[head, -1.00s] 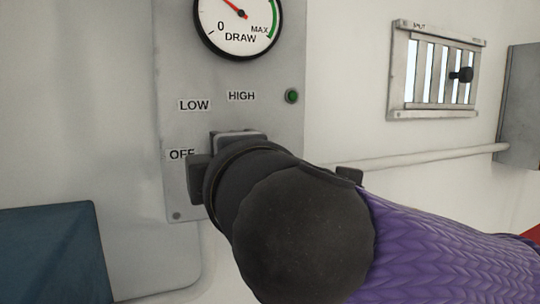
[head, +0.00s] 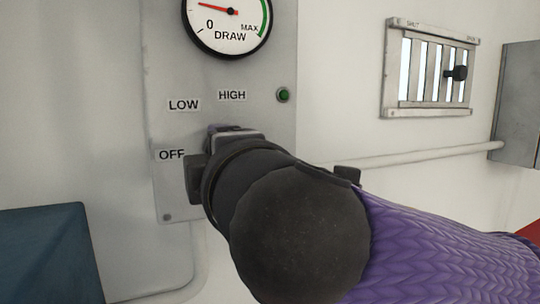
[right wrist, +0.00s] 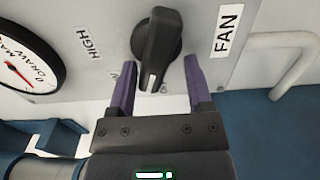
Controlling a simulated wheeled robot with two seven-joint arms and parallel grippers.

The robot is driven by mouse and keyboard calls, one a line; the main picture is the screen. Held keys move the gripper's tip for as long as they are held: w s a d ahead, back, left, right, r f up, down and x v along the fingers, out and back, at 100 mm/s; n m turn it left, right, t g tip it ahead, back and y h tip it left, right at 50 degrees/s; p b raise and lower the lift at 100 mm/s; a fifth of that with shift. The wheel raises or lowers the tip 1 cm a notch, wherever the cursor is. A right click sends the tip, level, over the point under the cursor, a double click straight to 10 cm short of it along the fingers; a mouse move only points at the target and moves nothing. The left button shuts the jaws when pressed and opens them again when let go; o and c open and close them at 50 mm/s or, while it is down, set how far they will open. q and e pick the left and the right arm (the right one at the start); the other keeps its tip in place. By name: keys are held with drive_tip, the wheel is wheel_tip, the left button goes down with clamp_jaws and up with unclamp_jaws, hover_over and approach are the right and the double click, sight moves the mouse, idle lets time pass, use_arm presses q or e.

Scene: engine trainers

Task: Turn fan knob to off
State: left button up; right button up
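The fan knob (right wrist: 158,45) is a black lever-shaped knob on the grey panel in the right wrist view. Its white mark is at the end towards my gripper, on the side of the OFF label (head: 171,155). In the head view my right gripper and arm hide the knob. My right gripper (right wrist: 156,70) has its two purple fingers apart, one on each side of the knob's marked end, with gaps visible on both sides. My left gripper is in neither view.
The panel (head: 165,60) carries a gauge (head: 228,20) with its needle just above 0, LOW (head: 184,105) and HIGH (head: 232,96) labels, and a green button (head: 283,95). A slatted vent (head: 432,70) is at right.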

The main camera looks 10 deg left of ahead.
drive_tip(key=b+v, duration=0.2)
drive_tip(key=v, duration=0.8)
drive_tip(key=shift+b, duration=0.35)
drive_tip(key=shift+r, duration=0.1)
